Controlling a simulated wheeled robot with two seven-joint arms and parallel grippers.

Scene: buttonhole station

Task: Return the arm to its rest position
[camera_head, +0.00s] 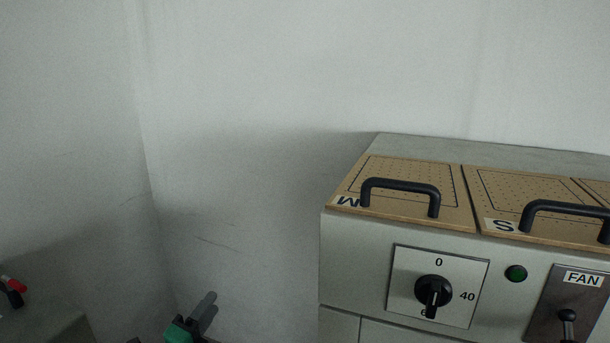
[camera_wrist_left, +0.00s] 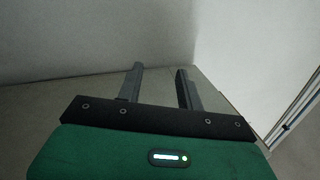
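My left gripper (camera_head: 207,304) shows at the bottom of the head view, a green body with grey fingers, left of the cabinet and apart from it. In the left wrist view my left gripper (camera_wrist_left: 160,68) has its two grey fingers spread apart, with nothing between them. The green wrist housing fills the bottom of that view. My right gripper is in neither view.
A grey cabinet (camera_head: 350,250) stands at the right, with handled perforated lids (camera_head: 413,205) marked M and S, a dial (camera_head: 434,291), a green button (camera_head: 515,273) and a FAN lever (camera_head: 567,321). Small red and black parts (camera_head: 13,286) sit at lower left. Bare walls stand behind.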

